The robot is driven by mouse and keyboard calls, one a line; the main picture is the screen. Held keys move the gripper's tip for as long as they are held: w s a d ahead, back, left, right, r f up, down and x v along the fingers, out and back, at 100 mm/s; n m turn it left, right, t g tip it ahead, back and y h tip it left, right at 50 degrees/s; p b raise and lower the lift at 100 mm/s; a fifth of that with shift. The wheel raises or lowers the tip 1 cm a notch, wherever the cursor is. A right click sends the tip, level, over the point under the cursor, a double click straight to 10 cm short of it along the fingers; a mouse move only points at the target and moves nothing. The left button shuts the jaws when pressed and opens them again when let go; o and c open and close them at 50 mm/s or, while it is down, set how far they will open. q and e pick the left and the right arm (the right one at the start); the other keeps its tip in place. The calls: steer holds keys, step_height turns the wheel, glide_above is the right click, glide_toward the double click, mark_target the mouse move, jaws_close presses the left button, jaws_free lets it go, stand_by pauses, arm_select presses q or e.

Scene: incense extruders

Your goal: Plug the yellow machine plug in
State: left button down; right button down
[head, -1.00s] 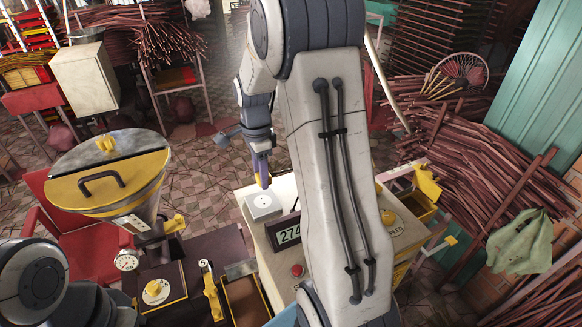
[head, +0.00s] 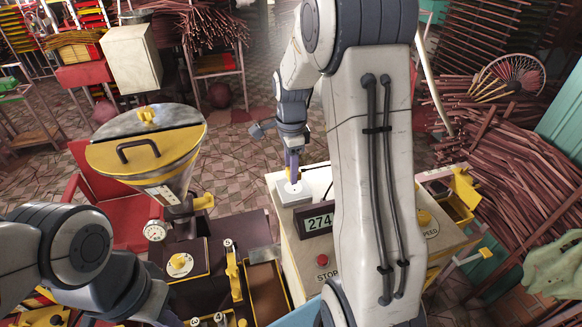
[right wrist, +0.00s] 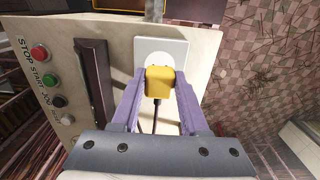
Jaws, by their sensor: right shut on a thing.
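My right gripper (right wrist: 157,92) is shut on the yellow plug (right wrist: 159,84), with a purple finger on each side of it and a dark cable trailing back. The plug is at the front edge of a white socket plate (right wrist: 163,50), whose far part shows bare. I cannot tell whether the prongs are in the holes. In the head view the right gripper (head: 293,170) points down at the socket plate (head: 290,194) on the cabinet top, and the plug is mostly hidden. My left arm comes in at the lower left; its jaws cannot be made out.
The cream cabinet (head: 283,225) carries a 274 display (head: 318,222) and a red stop button (head: 322,260), close to the socket. A yellow-lidded hopper machine (head: 150,145) stands to the left. Bundled sticks (head: 505,160) fill the right. Tiled floor is open behind.

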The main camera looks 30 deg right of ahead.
steer(key=shift+f+b, duration=0.85)
steer(key=shift+f, duration=0.45)
steer(key=shift+r+p, duration=0.1)
steer(key=shift+p, duration=0.45)
stand_by(0.9)
steer(key=shift+f+b, duration=0.4)
steer(key=shift+f, duration=0.25)
steer(key=shift+c, duration=1.7)
jaws_free()
step_height(320, 180, up, 10)
steer(key=shift+r+b, duration=0.25)
steer(key=shift+b, duration=0.65)
